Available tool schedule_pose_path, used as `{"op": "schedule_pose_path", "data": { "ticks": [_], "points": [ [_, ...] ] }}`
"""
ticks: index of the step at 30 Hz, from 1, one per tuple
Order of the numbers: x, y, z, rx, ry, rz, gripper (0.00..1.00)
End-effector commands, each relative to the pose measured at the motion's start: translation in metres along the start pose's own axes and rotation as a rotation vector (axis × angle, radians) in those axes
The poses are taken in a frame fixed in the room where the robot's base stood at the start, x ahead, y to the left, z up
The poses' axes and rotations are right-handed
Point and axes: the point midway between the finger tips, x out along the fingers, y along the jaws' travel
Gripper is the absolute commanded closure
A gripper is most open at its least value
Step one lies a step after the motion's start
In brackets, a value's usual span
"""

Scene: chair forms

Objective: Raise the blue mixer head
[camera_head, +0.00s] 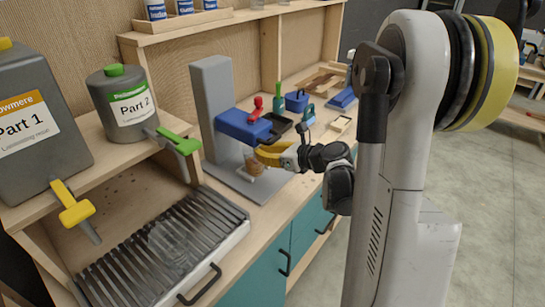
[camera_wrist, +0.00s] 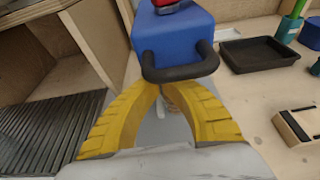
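The blue mixer head (camera_head: 243,126) sits level on its grey column (camera_head: 212,95), with a red knob (camera_head: 255,109) on top. In the wrist view the blue head (camera_wrist: 172,32) fills the upper middle, with a black bar handle (camera_wrist: 182,72) at its near end. My gripper (camera_head: 262,154) is at the head's front end, low by the handle. In the wrist view the yellow fingers (camera_wrist: 161,86) converge almost tip to tip, their ends partly hidden under the handle. Nothing is visibly held between them. Contact with the handle is unclear.
A brown cup-like item (camera_head: 253,165) stands on the mixer's base below the head. A black tray (camera_wrist: 260,54) lies right of the head. A slatted grate (camera_head: 165,245) and jugs labelled Part 1 (camera_head: 38,125) and Part 2 (camera_head: 122,105) are at left.

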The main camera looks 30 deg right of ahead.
Motion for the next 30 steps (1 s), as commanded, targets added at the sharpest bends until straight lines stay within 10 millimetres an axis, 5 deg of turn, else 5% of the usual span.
{"op": "schedule_pose_path", "data": {
  "ticks": [6,18,30],
  "points": [
    [0.016,0.001,0.000,-0.001,0.000,0.000,1.00],
    [0.014,0.000,0.006,-0.001,0.000,0.000,1.00],
    [-0.020,0.000,0.103,0.000,-0.001,0.000,1.00]
  ]
}}
